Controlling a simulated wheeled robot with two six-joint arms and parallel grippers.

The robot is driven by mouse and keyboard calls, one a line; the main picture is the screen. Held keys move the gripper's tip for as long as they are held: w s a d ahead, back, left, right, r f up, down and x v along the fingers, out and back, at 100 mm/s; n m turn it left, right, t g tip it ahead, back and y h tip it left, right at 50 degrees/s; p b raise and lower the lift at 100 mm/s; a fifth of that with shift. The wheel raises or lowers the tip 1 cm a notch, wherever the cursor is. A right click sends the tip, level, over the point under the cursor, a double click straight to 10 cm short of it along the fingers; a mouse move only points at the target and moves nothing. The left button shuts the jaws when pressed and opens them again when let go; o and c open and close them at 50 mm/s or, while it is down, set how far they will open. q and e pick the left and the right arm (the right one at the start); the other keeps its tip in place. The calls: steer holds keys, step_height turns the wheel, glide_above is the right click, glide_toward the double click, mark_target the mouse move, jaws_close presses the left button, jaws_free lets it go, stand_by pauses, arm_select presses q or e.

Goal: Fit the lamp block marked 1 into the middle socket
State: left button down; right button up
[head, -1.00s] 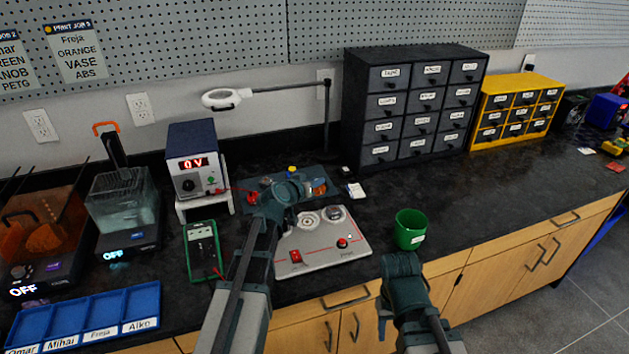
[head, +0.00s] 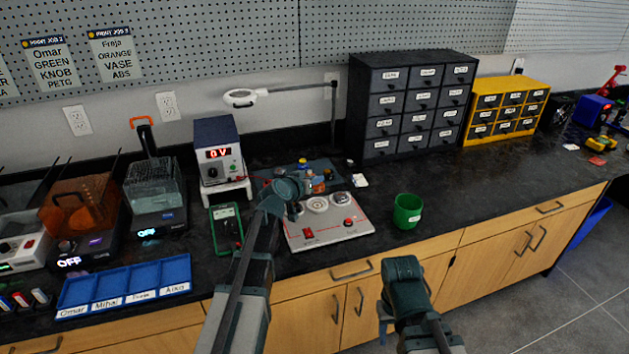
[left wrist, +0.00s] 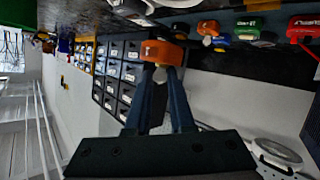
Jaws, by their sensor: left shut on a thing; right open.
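My left gripper (head: 297,206) is over the left back part of the pale socket panel (head: 330,234) on the bench. In the left wrist view its fingers (left wrist: 163,66) are shut on an orange block (left wrist: 163,50); no number can be read on it. On the panel, a middle round socket (head: 317,204) and a right one (head: 337,199) show; the area to their left is hidden by the gripper. The panel's front has a red switch (head: 308,234) and a red button (head: 348,222). My right gripper (head: 403,285) is open and empty, low in front of the bench.
A green cup (head: 407,211) stands right of the panel. A multimeter (head: 226,228) and a power supply (head: 217,152) stand left. Small coloured parts lie on a blue mat (head: 325,168) behind the panel. A blue tray (head: 125,286) lies front left.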

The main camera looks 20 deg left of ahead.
arm_select(q)
steer(key=shift+f+b, duration=2.55)
steer(key=shift+f, duration=0.15)
steer(key=shift+f+b, duration=0.6)
steer(key=c, duration=1.1)
jaws_free()
steer(key=shift+o, duration=0.2)
steer(key=shift+s, duration=0.1)
steer(key=shift+p+v, duration=2.1)
steer(key=shift+v, duration=3.4)
steer(key=shift+d, duration=0.1)
